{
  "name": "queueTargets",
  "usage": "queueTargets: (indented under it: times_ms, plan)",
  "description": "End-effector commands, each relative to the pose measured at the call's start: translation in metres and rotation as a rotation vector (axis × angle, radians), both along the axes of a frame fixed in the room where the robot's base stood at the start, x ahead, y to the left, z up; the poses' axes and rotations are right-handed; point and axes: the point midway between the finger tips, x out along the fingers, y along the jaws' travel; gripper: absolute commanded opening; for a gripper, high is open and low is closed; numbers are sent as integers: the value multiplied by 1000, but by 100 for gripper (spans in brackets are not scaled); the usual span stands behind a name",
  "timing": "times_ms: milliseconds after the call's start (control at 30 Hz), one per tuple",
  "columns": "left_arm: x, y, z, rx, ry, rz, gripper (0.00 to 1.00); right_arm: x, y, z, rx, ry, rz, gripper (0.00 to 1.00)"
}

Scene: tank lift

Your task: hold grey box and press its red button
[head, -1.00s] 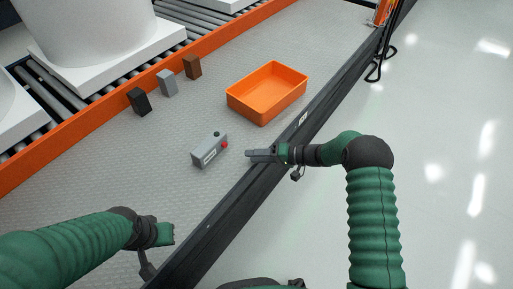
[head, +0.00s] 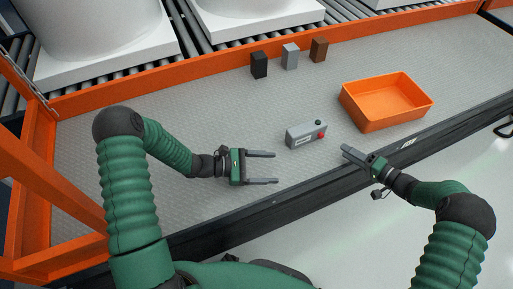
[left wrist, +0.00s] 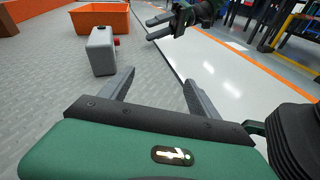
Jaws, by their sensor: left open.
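The grey box (head: 303,137) lies on the grey bench surface, with a red button (head: 322,134) on its right end and a black knob on top. In the left wrist view the grey box (left wrist: 102,52) stands ahead, left of centre, its red button (left wrist: 117,41) facing right. My left gripper (head: 274,168) is open and empty, its two fingers pointing right, short of the box's left end. My right gripper (head: 345,151) is near the bench's front edge, right of the button and apart from it. Its two fingers show a gap in the left wrist view (left wrist: 149,29).
An orange bin (head: 385,107) stands to the right behind my right gripper. A black block (head: 259,65), a grey block (head: 290,57) and a brown block (head: 319,50) stand along the back rail. A dark rail runs along the front edge. The bench's left part is clear.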

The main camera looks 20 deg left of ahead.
Motion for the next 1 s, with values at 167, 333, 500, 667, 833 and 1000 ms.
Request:
queueTargets:
  times_ms: [167, 333, 500, 667, 833, 1000]
  plan:
    - [48, 51, 2, -237, 0, 290, 71, 0, 0, 0, 0, 0, 0, 36]
    - [61, 59, 2, -281, -5, 349, 71, 0, 0, 0, 0, 0, 0, 36]
    - [82, 36, 2, -279, -4, 343, 71, 0, 0, 0, 0, 0, 0, 36]
    - [109, 9, 2, -278, -5, 341, 71, 0, 0, 0, 0, 0, 0, 36]
    - [138, -20, 1, -277, -4, 341, 71, 0, 0, 0, 0, 0, 0, 36]
    - [163, -43, 1, -275, -3, 343, 71, 0, 0, 0, 0, 0, 0, 36]
